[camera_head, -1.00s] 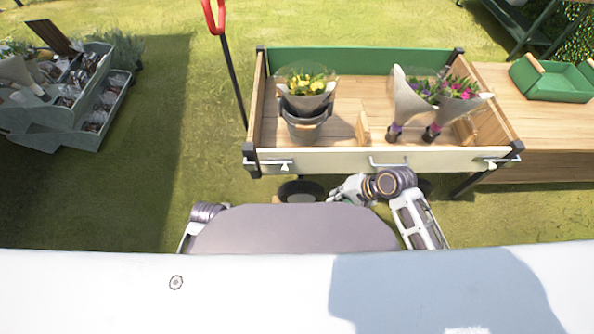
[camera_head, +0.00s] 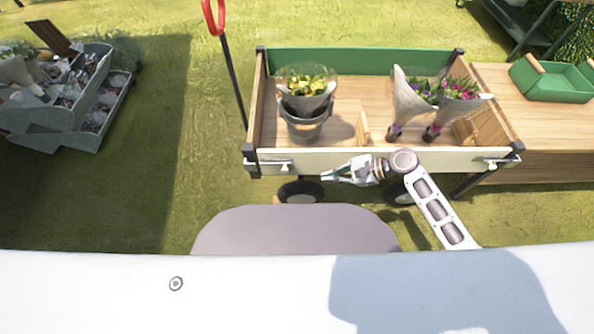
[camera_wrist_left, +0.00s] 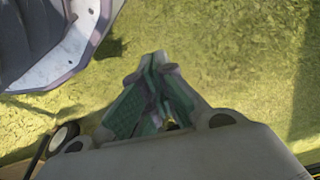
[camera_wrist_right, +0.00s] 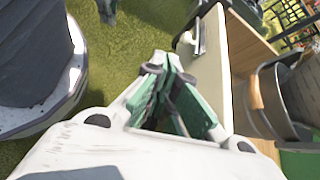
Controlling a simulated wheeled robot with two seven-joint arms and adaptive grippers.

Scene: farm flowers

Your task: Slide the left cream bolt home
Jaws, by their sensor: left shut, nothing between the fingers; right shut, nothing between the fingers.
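The left cream bolt (camera_head: 284,166) sits at the left end of the cart's cream front panel (camera_head: 342,158). Its pale knob (camera_wrist_right: 186,38) shows near the top of the right wrist view, beyond my fingertips. My right gripper (camera_head: 326,176) is shut and empty in front of the panel, right of the bolt and apart from it. Its closed green-padded fingers also show in the right wrist view (camera_wrist_right: 161,60). My left gripper (camera_wrist_left: 155,62) is shut and empty over grass in the left wrist view. It is hidden in the head view. The right bolt (camera_head: 492,163) is at the panel's other end.
The cart carries a bucket of yellow flowers (camera_head: 304,118) and wrapped bouquets (camera_head: 412,108). A black handle with a red grip (camera_head: 213,18) rises at its left. Grey crates (camera_head: 88,115) stand far left. Grass left of the cart is clear.

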